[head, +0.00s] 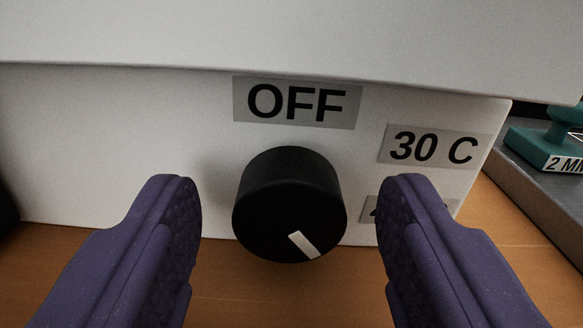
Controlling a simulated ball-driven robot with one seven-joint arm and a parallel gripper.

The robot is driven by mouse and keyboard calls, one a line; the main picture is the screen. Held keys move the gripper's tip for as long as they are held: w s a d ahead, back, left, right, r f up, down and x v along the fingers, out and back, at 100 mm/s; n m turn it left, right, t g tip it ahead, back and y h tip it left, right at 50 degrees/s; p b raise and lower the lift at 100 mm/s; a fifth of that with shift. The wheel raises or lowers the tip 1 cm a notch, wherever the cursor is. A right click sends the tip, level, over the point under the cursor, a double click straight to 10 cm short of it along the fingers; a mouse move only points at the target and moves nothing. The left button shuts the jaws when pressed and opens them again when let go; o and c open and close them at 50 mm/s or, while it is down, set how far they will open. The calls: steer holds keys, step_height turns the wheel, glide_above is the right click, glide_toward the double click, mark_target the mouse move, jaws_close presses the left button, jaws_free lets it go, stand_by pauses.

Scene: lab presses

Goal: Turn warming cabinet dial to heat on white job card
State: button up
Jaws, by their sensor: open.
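The warming cabinet's black round dial (287,190) is on a white front panel (110,150). Its white pointer mark (303,244) is at the lower right of the dial face and slants down to the right. An OFF label (297,102) is above the dial, and a 30 C label (433,147) is at its upper right. A third label (369,210) below that is mostly hidden by my right finger. My gripper (290,185) is open, with one purple finger on each side of the dial and a visible gap on both sides. No white job card is in view.
The cabinet's upper part (300,40) overhangs the panel. A wooden table (225,285) lies below. At the right, a teal block (550,145) marked "2 MM" sits on a grey surface (535,185) beside the cabinet.

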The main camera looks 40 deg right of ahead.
steer(key=shift+w+d, duration=0.1)
steer(key=c, duration=1)
steer(key=shift+f+m+b, duration=0.1)
steer(key=shift+m+b, duration=0.45)
steer(key=shift+m, duration=0.35)
steer(key=shift+c, duration=0.2)
steer(key=shift+m, duration=0.7)
steer(key=o, duration=1)
steer(key=shift+o, duration=0.2)
